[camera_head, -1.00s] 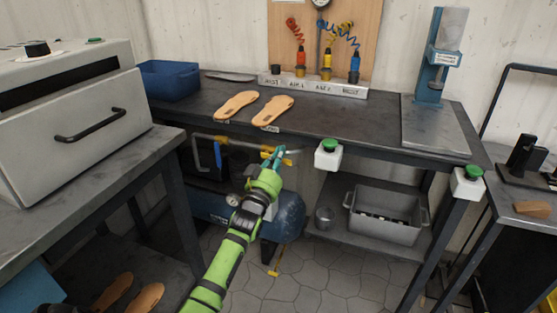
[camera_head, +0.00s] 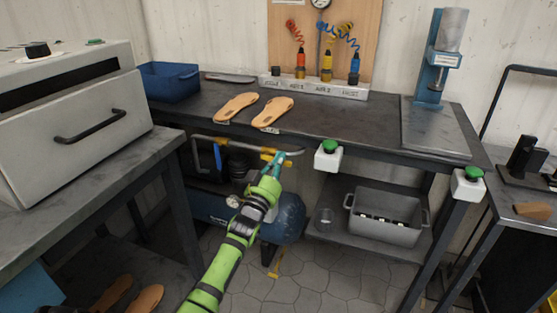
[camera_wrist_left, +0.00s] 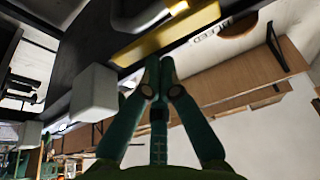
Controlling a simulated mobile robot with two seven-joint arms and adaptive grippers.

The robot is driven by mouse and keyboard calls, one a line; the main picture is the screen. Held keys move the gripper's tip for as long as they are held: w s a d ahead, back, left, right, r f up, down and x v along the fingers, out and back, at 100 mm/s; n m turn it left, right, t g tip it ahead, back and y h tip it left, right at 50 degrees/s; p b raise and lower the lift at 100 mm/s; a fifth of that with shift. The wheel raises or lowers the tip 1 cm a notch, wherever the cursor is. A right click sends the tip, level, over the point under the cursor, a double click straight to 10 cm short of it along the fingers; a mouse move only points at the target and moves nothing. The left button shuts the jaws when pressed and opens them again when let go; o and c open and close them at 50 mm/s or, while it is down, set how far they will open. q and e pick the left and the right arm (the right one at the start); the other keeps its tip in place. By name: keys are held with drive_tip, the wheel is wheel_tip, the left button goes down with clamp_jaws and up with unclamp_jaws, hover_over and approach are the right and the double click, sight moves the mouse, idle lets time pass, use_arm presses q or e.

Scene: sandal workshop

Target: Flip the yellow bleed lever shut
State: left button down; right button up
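The yellow bleed lever (camera_head: 268,152) is at the right end of a pipe under the bench's front edge. In the left wrist view the lever (camera_wrist_left: 178,36) is a long flat yellow bar along the dark bench edge, close to a label that seems to read BLEED (camera_wrist_left: 212,29). My left gripper (camera_head: 283,157) is at the lever's right side in the head view. In the left wrist view its teal fingertips (camera_wrist_left: 160,63) are together, with nothing visible between them, just short of the bar. Whether they touch it I cannot tell. My right gripper is out of view.
A white box with a green button (camera_head: 328,157) hangs on the bench edge just right of my gripper. A blue tank (camera_head: 290,215) lies below. Two sandal soles (camera_head: 272,112) lie on the bench (camera_head: 345,118). A grey crate (camera_head: 385,222) sits on the lower shelf.

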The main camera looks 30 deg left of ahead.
use_arm(q)
drive_tip(key=shift+f+m+h, duration=0.35)
drive_tip(key=shift+m+h, duration=0.25)
drive_tip(key=shift+m, duration=0.4)
drive_tip(key=a+f+m+g+h+p, duration=0.2)
drive_tip(key=f+m, duration=0.4)
drive_tip(key=m, duration=1.2)
drive_tip(key=a+g+h, duration=0.1)
drive_tip(key=h, duration=0.1)
drive_tip(key=shift+s+g+h+p, duration=0.3)
drive_tip(key=shift+s+h, duration=0.05)
drive_tip(key=shift+h, duration=0.05)
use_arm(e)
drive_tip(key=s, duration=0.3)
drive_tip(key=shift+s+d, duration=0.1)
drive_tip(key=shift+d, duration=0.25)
use_arm(q)
drive_tip(key=shift+a, duration=0.1)
